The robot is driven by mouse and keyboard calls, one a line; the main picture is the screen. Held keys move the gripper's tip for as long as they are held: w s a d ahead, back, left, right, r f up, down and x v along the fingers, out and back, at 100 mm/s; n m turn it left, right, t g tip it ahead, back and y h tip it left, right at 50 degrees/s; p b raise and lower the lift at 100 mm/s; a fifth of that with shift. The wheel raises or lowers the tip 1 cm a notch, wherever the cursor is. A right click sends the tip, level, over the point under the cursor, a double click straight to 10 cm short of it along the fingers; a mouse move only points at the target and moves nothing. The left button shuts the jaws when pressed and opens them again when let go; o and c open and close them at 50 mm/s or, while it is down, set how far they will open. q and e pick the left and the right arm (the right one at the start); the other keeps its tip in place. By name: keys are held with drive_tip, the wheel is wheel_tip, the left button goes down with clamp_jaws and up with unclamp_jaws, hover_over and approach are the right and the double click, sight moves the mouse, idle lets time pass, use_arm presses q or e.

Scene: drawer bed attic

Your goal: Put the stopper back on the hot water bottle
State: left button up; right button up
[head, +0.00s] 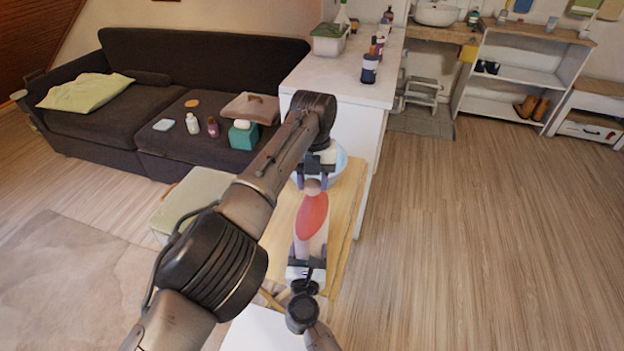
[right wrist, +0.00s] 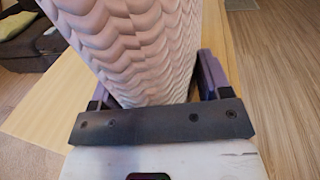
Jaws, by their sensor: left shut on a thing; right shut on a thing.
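The hot water bottle (head: 312,216) shows a red upper part and a paler lower part in the head view, above a small wooden table. In the right wrist view its pink, wavy-ribbed body (right wrist: 140,50) stands between the fingers. My right gripper (head: 307,260) is shut on its lower part. My left gripper (head: 313,178) is shut on a small tan round piece (head: 313,187), which looks like the stopper, right at the bottle's red top end. I cannot tell whether the piece touches the bottle or is seated in it.
The wooden table (head: 345,215) is under both grippers, with a pale blue bowl (head: 340,163) at its far end, partly hidden by my left arm. A white counter (head: 350,78) stands behind. A dark sofa (head: 190,60) is at left. The floor at right is clear.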

use_arm(q)
drive_tip(key=m, duration=0.3)
drive_tip(key=o, duration=0.9)
drive_tip(key=shift+c, duration=0.3)
